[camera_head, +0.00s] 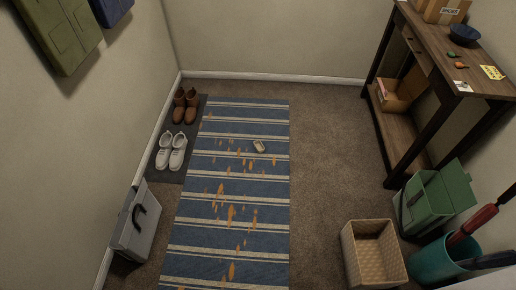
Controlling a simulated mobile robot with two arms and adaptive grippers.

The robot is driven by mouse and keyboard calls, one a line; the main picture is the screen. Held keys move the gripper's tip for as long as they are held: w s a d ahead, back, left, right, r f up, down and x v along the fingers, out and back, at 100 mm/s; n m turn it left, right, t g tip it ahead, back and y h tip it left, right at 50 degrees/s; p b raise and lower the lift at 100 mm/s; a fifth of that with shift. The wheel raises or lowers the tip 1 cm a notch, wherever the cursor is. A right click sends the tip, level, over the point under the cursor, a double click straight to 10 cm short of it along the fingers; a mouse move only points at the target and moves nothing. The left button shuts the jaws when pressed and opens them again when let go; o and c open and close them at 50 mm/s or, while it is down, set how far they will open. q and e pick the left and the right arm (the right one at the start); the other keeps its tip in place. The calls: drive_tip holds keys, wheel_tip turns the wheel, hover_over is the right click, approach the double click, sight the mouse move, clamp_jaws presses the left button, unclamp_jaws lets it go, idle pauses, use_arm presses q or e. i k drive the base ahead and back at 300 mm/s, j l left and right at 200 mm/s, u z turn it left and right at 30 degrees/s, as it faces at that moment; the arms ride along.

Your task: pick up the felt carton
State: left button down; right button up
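Nothing here is plainly a felt carton, and I cannot tell which box is meant. A green box (430,215) with its lid raised stands on the floor at the right. A cardboard box (442,11) marked SHOES sits on the console table at the top right, cut by the picture edge. An open cardboard box (398,98) rests on the table's lower shelf. A woven tan basket (355,262), open on top, stands on the floor at the lower right. Neither of my grippers is in view.
A blue striped rug (274,209) with orange stains and a small object (259,146) covers the middle floor. Shoes and boots stand on a dark mat (169,176) at left. A grey toolbox (134,227) stands nearby. A teal bin (428,266) holds umbrellas.

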sight(259, 147)
drive_tip(key=i+j+z, duration=0.15)
drive_tip(key=i, duration=0.35)
drive_tip(key=i+j+z, duration=0.15)
drive_tip(key=i+j, duration=0.3)
